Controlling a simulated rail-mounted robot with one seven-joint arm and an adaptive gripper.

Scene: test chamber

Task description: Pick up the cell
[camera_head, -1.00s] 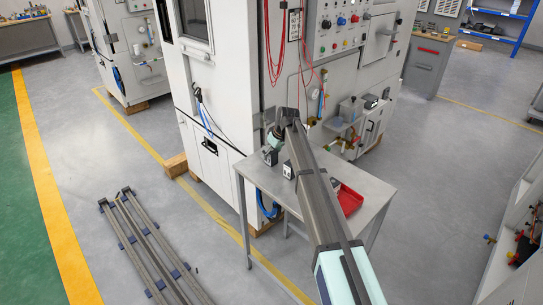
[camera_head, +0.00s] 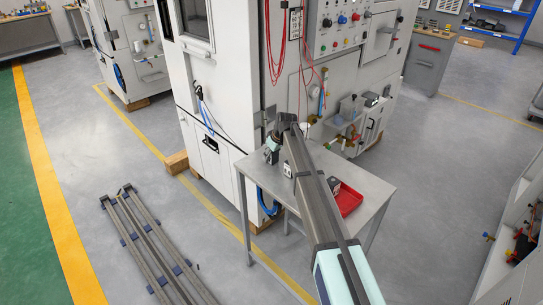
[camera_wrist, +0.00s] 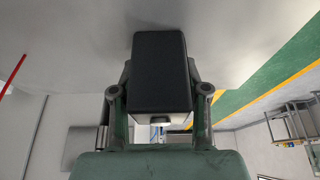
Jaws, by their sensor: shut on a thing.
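A dark, box-shaped cell (camera_wrist: 160,70) with rounded edges fills the middle of the wrist view, between the two fingers of my gripper (camera_wrist: 160,95). The fingers press on its left and right sides. In the head view my gripper (camera_head: 272,145) is over the left part of the grey table (camera_head: 368,182), with the held cell (camera_head: 270,157) small beneath it. I cannot tell whether it touches the table top. A second small dark and pale block (camera_head: 288,170) stands on the table to the right, partly beside my arm.
A red tray (camera_head: 349,199) lies on the table, partly hidden behind my arm. A tall white cabinet (camera_head: 222,165) stands close behind the table, with red cables hanging on its front. Metal rails (camera_head: 150,245) lie on the floor at left. The table's right end looks clear.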

